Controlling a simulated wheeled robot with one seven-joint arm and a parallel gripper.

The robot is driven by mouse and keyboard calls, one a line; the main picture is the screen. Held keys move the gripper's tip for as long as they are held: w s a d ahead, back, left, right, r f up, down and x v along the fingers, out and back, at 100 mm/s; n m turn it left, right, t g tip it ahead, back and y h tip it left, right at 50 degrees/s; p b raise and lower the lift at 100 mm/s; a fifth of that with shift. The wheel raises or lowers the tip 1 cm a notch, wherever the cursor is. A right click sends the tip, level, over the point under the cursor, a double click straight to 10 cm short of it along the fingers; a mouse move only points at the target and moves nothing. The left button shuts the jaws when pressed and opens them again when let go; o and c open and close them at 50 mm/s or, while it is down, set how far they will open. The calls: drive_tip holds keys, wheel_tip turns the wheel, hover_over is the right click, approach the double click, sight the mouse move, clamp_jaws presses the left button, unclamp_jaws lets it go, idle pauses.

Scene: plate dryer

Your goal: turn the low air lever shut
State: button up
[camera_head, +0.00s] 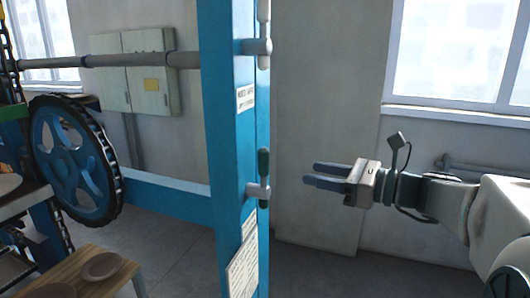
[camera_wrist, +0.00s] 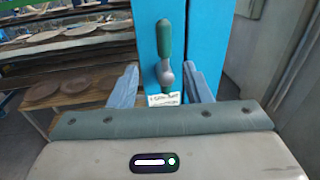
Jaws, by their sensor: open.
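The low air lever (camera_head: 264,176) has a dark green grip and a grey metal hub, and sits low on the blue post (camera_head: 225,130). Its grip points up, nearly upright. It also shows in the wrist view (camera_wrist: 164,42), ahead of my gripper and roughly midway between the fingers. My gripper (camera_head: 312,174) is open and empty, to the right of the lever in the head view, with a gap between the fingertips and the lever. The fingers also show in the wrist view (camera_wrist: 160,85).
A second lever (camera_head: 262,45) sits higher on the post. A blue wheel with a chain (camera_head: 75,160) stands at left. Plates lie on racks (camera_wrist: 60,60) and a wooden stool (camera_head: 85,272) holds a plate. The floor right of the post is clear.

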sight(264, 172)
drive_tip(key=shift+t, duration=0.3)
drive_tip(key=p+x, duration=0.1)
drive_tip(key=x, duration=0.3)
drive_tip(key=p+x, duration=0.1)
drive_tip(key=x, duration=0.4)
drive_tip(key=r+p+x, duration=0.1)
drive_tip(key=x, duration=0.3)
drive_tip(key=shift+w+a, duration=0.2)
drive_tip(key=shift+w, duration=0.15)
clamp_jaws()
